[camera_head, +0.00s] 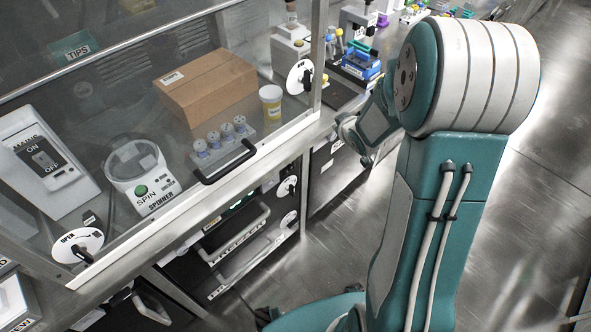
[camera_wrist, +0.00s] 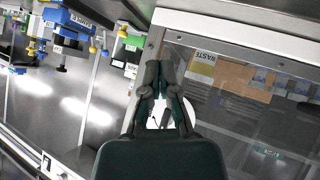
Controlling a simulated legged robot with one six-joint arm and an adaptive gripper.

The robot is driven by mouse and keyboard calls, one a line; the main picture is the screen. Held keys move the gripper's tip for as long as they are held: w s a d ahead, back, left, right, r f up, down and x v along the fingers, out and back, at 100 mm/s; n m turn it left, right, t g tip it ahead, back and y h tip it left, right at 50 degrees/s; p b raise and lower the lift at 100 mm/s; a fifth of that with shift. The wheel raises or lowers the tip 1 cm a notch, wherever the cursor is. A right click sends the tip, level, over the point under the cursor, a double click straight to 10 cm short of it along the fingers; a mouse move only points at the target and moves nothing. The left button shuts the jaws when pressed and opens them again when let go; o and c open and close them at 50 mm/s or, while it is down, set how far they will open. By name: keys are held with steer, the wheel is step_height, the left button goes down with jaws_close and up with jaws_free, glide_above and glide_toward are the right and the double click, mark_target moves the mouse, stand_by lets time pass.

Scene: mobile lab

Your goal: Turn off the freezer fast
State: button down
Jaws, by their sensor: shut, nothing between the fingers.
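No label reading freezer is legible in either view, so I cannot tell which unit it is. A white MAINS ON/OFF switch box (camera_head: 42,156) stands at the left, behind the glass. My gripper (camera_wrist: 160,68) is shut and empty in the wrist view, with a white round surface partly hidden behind its fingers. In the head view it is beside the bench front, partly hidden by my arm.
An OPEN dial (camera_head: 77,245) and another dial (camera_head: 299,77) sit on the frame. Clear floor (camera_head: 340,235) lies in front.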

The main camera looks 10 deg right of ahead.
mark_target(292, 168)
steer(key=s+a+f+t+y, duration=0.1)
steer(key=f+y, duration=0.3)
steer(key=f, duration=0.7)
steer(key=s+a+f+n+t+y, duration=0.1)
steer(key=s+a+f+t+y, duration=0.1)
steer(key=f, duration=0.9)
steer(key=shift+s+f+y, duration=0.25)
steer(key=shift+s+y, duration=0.65)
steer(key=shift+s, duration=0.25)
steer(key=shift+a, duration=0.1)
steer(key=x, duration=1.4)
steer(key=shift+w+r, duration=0.1)
steer(key=shift+r, duration=0.05)
